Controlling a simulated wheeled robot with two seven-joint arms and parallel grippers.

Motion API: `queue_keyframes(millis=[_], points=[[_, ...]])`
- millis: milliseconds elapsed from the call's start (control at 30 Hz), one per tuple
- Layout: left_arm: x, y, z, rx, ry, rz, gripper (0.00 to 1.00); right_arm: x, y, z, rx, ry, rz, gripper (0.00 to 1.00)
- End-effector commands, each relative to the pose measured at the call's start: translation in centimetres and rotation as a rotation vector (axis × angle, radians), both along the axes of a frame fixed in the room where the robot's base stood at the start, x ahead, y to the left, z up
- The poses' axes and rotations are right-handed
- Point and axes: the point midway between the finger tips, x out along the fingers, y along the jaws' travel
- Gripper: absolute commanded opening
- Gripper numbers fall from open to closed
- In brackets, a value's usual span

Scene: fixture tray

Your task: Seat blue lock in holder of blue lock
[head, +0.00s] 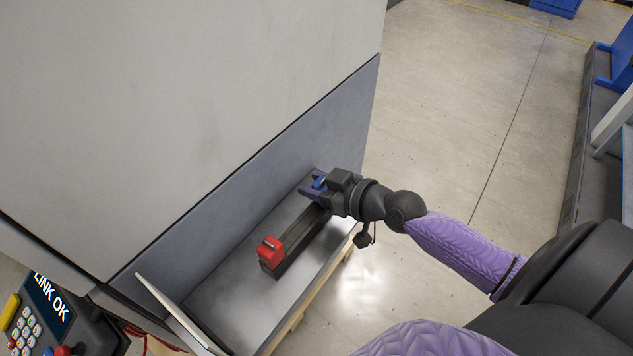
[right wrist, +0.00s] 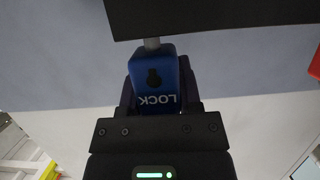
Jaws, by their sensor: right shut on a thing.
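The blue lock (head: 319,182) is between the fingers of my right gripper (head: 314,187) at the far end of the grey ledge. In the right wrist view the blue lock (right wrist: 153,88) shows its LOCK lettering upside down, a dark keyhole and a short grey shackle at its top. My right gripper (right wrist: 157,95) is shut on its sides. A long dark bar (head: 302,233), which looks like the holder, lies along the ledge. In the right wrist view the dark bar (right wrist: 215,16) is just beyond the shackle; I cannot tell whether they touch. My left gripper is out of view.
A red lock (head: 270,250) stands at the near end of the dark bar. The grey ledge (head: 222,290) is bare at the near left. A tall grey cabinet wall (head: 190,90) rises behind it. A keypad panel (head: 40,310) is at lower left.

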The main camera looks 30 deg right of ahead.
Motion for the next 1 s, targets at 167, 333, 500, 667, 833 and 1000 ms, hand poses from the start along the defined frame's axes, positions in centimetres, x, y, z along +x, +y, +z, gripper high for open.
queue_keyframes(millis=[167, 333, 500, 667, 833, 1000], points=[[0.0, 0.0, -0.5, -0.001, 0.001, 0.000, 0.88, 0.0, 0.0, -0.6, -0.001, 0.000, 0.000, 0.00], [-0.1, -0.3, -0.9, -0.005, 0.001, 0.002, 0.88, 0.0, 0.0, -1.0, -0.001, 0.000, 0.000, 0.00], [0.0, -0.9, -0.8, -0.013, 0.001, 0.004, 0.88, 0.0, 0.0, -0.8, -0.001, 0.000, 0.000, 0.80], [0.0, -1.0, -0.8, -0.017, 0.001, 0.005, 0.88, 0.0, 0.0, -0.8, -0.001, 0.000, 0.000, 0.85], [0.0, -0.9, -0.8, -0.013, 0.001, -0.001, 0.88, -0.1, -0.1, -0.8, -0.001, 0.001, 0.000, 0.85], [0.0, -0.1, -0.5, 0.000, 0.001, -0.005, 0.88, -2.9, -1.2, 0.1, -0.006, 0.005, 0.003, 0.85]])
